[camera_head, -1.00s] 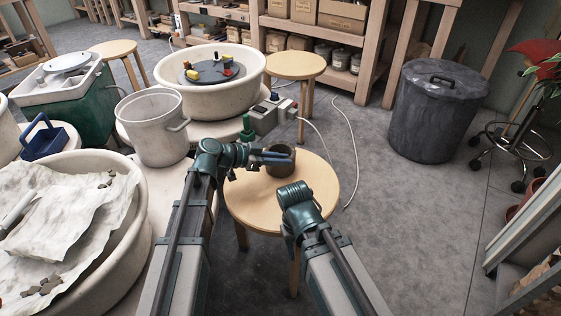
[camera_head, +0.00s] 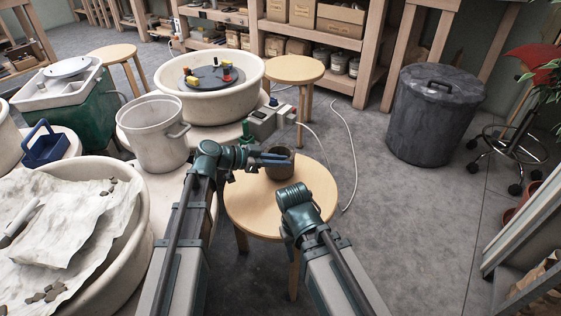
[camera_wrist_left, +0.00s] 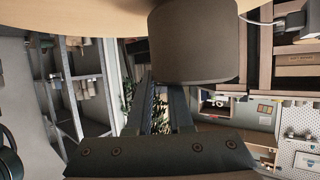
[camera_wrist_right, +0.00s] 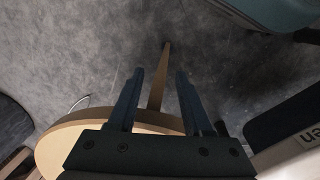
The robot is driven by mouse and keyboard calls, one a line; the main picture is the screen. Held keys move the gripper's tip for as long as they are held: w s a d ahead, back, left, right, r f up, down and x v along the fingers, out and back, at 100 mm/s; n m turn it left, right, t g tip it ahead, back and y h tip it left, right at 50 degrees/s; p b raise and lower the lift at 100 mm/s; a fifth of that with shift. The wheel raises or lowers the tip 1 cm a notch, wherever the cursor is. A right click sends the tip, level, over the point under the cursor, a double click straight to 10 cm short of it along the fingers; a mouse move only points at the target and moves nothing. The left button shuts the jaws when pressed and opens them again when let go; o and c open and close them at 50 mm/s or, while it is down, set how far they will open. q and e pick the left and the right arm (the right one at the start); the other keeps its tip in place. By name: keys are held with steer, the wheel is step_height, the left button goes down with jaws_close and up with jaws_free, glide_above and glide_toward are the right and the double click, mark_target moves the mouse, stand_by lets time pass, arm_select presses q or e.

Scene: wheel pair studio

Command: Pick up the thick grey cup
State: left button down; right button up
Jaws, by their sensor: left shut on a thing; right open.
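The thick grey cup (camera_head: 281,170) is upright at the round wooden stool (camera_head: 252,197). I cannot tell whether its base touches the stool top. My left gripper (camera_head: 276,158) reaches it from the left and is shut on its wall near the rim. In the left wrist view the cup (camera_wrist_left: 193,42) fills the upper middle, by the fingers. My right gripper (camera_wrist_right: 160,74) is open and empty in the right wrist view, with floor and the stool's edge beyond it. Its fingers are hidden in the head view.
A pottery wheel basin (camera_head: 241,98) with coloured pieces on its wheel head, a pale bucket (camera_head: 152,135) and a grey control box (camera_head: 268,121) stand left of or behind the stool. A dark bin (camera_head: 433,120) is at the right. Floor between stool and bin is clear, apart from a cable.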

arm_select(q)
step_height(320, 180, up, 2)
steer(key=shift+p, duration=0.55)
steer(key=w+a+r+p, duration=0.1)
steer(key=a, duration=1.5)
steer(key=shift+w, duration=0.2)
arm_select(e)
steer(key=shift+r, duration=1.55)
arm_select(q)
steer(key=shift+r, duration=0.1)
